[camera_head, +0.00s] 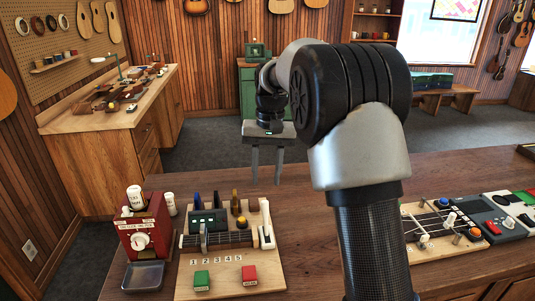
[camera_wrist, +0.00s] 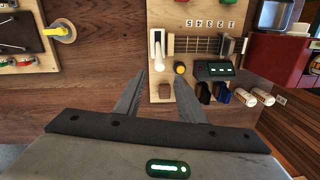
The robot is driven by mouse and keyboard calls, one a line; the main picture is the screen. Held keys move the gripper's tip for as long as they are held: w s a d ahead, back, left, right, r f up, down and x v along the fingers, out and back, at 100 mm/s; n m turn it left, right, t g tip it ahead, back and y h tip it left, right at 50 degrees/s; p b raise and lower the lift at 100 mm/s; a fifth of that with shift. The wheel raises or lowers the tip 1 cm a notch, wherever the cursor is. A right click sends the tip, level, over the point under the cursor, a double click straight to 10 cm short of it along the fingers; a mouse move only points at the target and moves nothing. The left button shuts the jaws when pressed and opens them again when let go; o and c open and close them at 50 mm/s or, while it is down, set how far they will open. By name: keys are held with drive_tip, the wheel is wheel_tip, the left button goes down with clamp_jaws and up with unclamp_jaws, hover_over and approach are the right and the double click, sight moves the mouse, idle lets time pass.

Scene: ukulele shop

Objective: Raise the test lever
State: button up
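A white lever (camera_head: 265,237) stands at the right edge of a wooden board (camera_head: 225,282) that carries a short fretted neck (camera_head: 222,239). The lever also shows in the wrist view (camera_wrist: 158,46), ahead of the fingertips. No label naming it as the test lever is readable. A grey upright piece (camera_head: 203,238) stands across the neck's left part. My gripper (camera_head: 266,180) is open and empty, pointing down above and behind the board.
A red dispenser (camera_head: 143,228) and a metal tray (camera_head: 143,276) stand left of the board. A yellow button (camera_head: 241,221) and a dark green display (camera_head: 208,222) sit behind the neck. Green (camera_head: 201,280) and red (camera_head: 249,275) blocks are in front. Another control board (camera_head: 425,252) lies right, beyond my arm.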

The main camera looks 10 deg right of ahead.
wheel_tip(320, 180, up, 7)
drive_tip(key=shift+d+f, duration=0.2)
drive_tip(key=s+d+r+t, duration=0.1)
drive_tip(key=s+r, duration=0.3)
drive_tip(key=s, duration=0.3)
drive_tip(key=s+d+r+t, duration=0.1)
drive_tip(key=s+r+t, duration=0.15)
drive_tip(key=s, duration=0.45)
drive_tip(key=s+d+f+t, duration=0.1)
drive_tip(key=s+f, duration=0.1)
drive_tip(key=s, duration=0.6)
drive_tip(key=s+d+f+n+t, duration=0.1)
drive_tip(key=s+f, duration=0.2)
drive_tip(key=s, duration=0.5)
drive_tip(key=shift+s+f+n+h+p, duration=0.2)
drive_tip(key=shift+s+n+h+p, duration=0.1)
drive_tip(key=shift+s, duration=0.1)
